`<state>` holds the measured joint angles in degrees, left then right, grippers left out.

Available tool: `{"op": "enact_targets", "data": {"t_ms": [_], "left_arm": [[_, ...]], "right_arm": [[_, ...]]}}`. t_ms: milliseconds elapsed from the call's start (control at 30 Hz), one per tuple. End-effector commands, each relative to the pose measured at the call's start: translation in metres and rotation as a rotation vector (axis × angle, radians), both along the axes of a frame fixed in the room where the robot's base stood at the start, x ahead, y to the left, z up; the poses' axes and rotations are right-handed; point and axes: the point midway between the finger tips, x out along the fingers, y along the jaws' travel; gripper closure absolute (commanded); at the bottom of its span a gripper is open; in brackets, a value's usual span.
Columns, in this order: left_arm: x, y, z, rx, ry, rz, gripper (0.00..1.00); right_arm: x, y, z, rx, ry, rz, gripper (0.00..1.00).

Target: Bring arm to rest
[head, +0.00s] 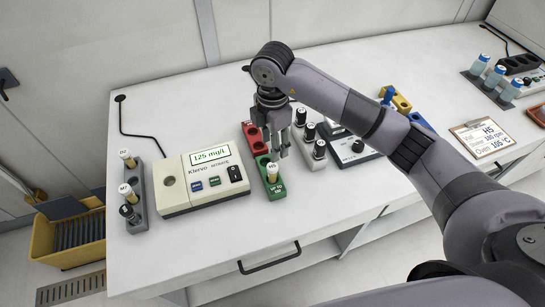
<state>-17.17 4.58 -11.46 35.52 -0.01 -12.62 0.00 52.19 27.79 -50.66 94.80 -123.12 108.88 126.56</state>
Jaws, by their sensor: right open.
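My right arm (405,150) comes in from the right and reaches across the white bench. My right gripper (277,148) points down over the bench with its fingers open. Its fingertips are just above and behind a vial with a white cap marked H5 (271,173). The vial stands upright in a green block (278,190), and I see nothing held between the fingers. My left gripper is not in view.
A red block (252,134) stands behind the green one. Left is a meter reading 125 mg/L (204,176) and a grey vial rack (137,190). The bench front is clear.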

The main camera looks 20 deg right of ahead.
Motion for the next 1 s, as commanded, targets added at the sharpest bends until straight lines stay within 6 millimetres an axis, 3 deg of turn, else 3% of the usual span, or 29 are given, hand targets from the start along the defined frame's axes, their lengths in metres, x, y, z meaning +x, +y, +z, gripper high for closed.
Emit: {"op": "enact_targets", "data": {"t_ms": [233,767,867,967,1000], "left_arm": [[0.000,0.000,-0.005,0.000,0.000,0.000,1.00],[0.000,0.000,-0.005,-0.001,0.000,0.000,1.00],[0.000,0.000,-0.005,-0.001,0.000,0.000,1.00],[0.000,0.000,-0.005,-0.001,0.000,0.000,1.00],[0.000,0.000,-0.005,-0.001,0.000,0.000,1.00]], "right_arm": [[0.000,0.000,0.017,0.000,0.000,0.001,0.56],[-0.002,0.006,0.015,0.022,0.002,0.017,0.56],[-0.009,0.033,0.008,0.135,0.001,0.092,0.56],[-0.027,0.089,0.005,0.374,-0.015,0.226,0.56],[-0.037,0.116,0.009,0.502,-0.030,0.286,0.56]]}}
